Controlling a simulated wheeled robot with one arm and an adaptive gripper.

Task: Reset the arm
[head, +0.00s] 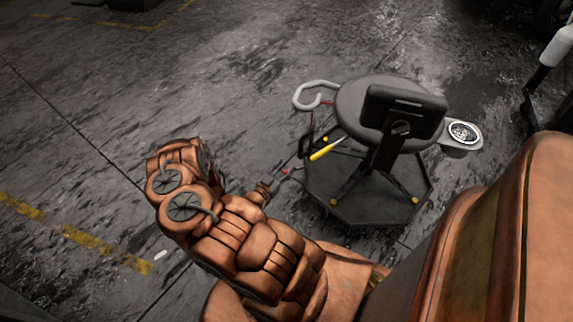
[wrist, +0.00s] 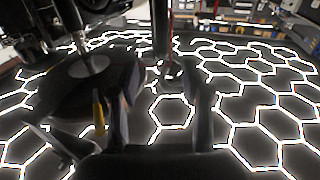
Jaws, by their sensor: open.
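My arm (head: 255,245), copper-coloured and segmented, is bent low in the middle of the head view. Its far end lies near the left side of a wheeled stool. My gripper (wrist: 162,95) shows in the wrist view as two dark fingers standing apart, with nothing seen between them. Its fingers cannot be made out clearly in the head view.
The stool (head: 362,108) has a dark backrest, a hexagonal base (head: 345,205), a yellow-handled tool (head: 326,150) and a side cup holder (head: 460,143). Open concrete floor (head: 80,120) lies to the left. Bright hexagonal light strips (wrist: 262,135) fill much of the wrist view.

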